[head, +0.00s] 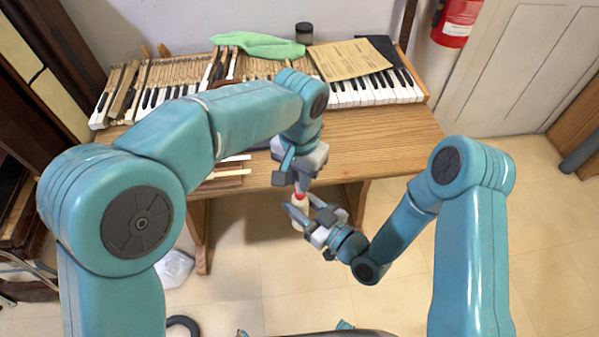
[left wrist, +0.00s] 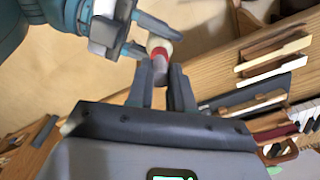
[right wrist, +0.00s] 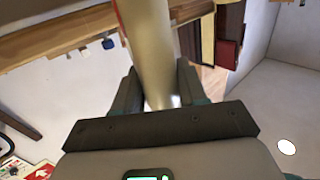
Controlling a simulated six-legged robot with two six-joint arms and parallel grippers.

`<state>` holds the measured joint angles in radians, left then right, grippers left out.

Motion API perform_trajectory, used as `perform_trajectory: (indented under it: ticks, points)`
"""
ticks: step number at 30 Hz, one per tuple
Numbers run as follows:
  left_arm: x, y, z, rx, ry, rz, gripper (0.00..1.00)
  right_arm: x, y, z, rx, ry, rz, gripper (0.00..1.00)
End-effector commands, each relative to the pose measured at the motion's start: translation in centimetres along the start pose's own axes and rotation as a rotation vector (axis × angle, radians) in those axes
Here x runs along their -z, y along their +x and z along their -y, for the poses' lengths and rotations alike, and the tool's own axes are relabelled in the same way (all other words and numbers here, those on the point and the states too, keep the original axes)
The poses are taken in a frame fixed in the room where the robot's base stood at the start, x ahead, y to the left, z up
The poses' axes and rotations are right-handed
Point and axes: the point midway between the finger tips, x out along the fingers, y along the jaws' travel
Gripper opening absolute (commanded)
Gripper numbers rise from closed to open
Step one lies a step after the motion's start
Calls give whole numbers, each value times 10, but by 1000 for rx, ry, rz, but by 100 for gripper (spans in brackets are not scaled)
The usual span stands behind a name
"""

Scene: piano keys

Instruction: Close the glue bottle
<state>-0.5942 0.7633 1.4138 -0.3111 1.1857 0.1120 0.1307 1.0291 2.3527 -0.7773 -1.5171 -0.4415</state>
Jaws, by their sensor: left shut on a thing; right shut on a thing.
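The glue bottle (head: 298,212) is pale cream with a red top part, held off the floor in front of the table edge. My right gripper (head: 303,208) is shut around its body. In the right wrist view the pale body (right wrist: 150,50) runs up between the fingers. My left gripper (head: 300,184) is above the bottle's top. In the left wrist view its fingers (left wrist: 160,85) are shut on a small grey cap-like piece (left wrist: 160,67), lined up with the red part (left wrist: 160,53). The piece seems to touch the red part, but I cannot tell how far it is seated.
The floor (head: 285,290) below is clear.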

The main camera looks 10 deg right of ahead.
Motion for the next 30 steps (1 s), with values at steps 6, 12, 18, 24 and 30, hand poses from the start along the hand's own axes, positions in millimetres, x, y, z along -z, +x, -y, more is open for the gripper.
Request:
perform_trajectory:
  ticks: [6, 12, 18, 24, 30]
  points:
    - [0, 0, 0, 0, 0, 0, 0, 0, 0, 0, 0, 0, -1, 0]
    - [0, 0, 0, 0, 0, 0, 0, 0, 0, 0, 0, 0, -1, 0]
    - [0, 4, 0, 0, 0, 1, 0, 0, 0, 0, 0, 0, -1, 0]
    - [0, 8, 0, 0, 0, 0, 0, 0, 0, 0, 0, 0, -1, 0]
    - [0, 11, 0, 0, 1, 1, 0, 0, 0, 0, 0, 0, -1, 0]
